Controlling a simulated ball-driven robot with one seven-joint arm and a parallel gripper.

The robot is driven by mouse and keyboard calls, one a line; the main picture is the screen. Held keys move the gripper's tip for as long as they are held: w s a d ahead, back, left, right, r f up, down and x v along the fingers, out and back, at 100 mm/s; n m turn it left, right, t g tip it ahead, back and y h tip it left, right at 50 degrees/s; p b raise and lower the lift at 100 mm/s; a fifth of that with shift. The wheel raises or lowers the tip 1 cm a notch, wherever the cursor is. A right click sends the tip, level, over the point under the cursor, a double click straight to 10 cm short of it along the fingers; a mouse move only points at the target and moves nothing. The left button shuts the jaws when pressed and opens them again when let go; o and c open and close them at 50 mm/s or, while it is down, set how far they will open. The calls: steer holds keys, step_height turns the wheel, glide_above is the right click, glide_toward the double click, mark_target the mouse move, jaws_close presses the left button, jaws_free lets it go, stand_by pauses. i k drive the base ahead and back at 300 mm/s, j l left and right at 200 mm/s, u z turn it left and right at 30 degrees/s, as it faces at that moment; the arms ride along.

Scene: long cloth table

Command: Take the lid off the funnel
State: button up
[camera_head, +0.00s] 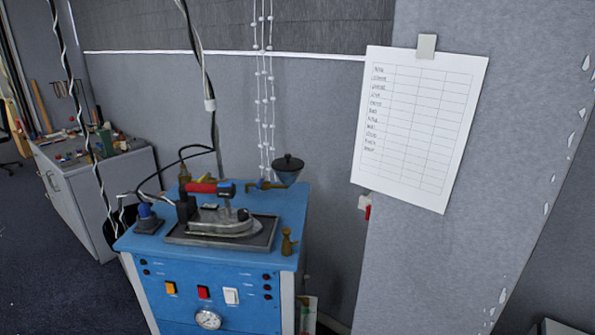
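The funnel (286,177) is a small grey-blue bowl at the back right corner of a blue machine. A dark lid (288,163) with a small knob on top sits on the funnel's mouth. A brass-coloured fitting (266,184) shows at the funnel's left. The funnel's lower part is too small to make out clearly. My gripper is not in view, so its state does not show.
The blue machine (210,288) carries an iron (222,222) on a dark tray (262,237) and a brass valve (287,242). Cables (212,110) and a beaded chain (265,100) hang behind. A grey pillar with a paper sheet (418,128) stands right. Floor (62,295) at left is clear.

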mark_target(288, 164)
steer(key=i+j+z, duration=0.1)
steer(key=i+j, duration=0.4)
steer(key=j, duration=0.15)
steer(key=i+j+z, duration=0.1)
steer(key=i, duration=0.3)
steer(key=i+j+z, duration=0.1)
steer(key=i, duration=0.3)
steer(key=i+j+z, duration=0.15)
steer(key=i, duration=0.2)
steer(key=i+l+z, duration=0.1)
steer(key=i, duration=0.65)
